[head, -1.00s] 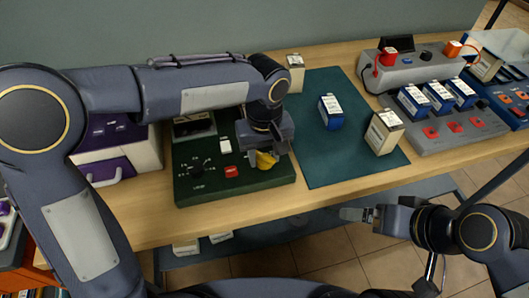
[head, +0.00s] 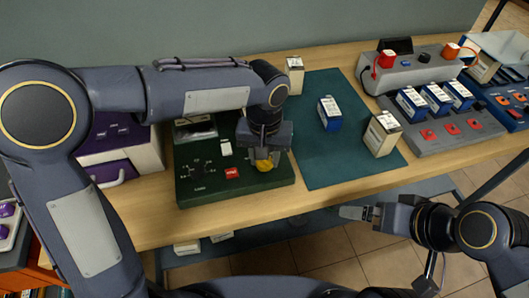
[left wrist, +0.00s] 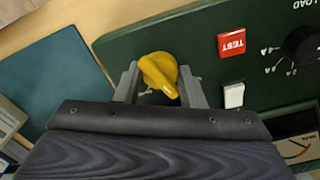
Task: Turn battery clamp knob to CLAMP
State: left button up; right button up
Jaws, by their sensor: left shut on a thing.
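The yellow clamp knob (head: 264,164) sits at the right end of the dark green tester panel (head: 225,193) on the bench. In the left wrist view the knob (left wrist: 158,74) stands between the two fingers of my left gripper (left wrist: 158,86), its raised bar slanting from upper left to lower right. My left gripper (head: 263,155) is shut on the knob from above. Any CLAMP lettering is hidden or too small to read. My right gripper (head: 358,213) hangs empty in front of the bench edge; its finger gap is unclear.
The panel also carries a red TEST button (left wrist: 231,43), a white switch (left wrist: 234,95) and a black LOAD dial (left wrist: 303,46). A teal mat (head: 340,170) with battery blocks lies to the right. A purple and white unit (head: 140,160) stands left. A grey charger (head: 455,139) is farther right.

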pick_arm(q)
jog(key=m+p, duration=0.2)
jog(key=m, duration=0.4)
jog(key=shift+r+m, duration=0.1)
jog(key=shift+m, duration=0.2)
jog(key=m+p, duration=0.1)
jog(key=m, duration=0.2)
jog(key=shift+m+p, duration=0.4)
jog(key=shift+m, duration=1.4)
jog(key=o, duration=1)
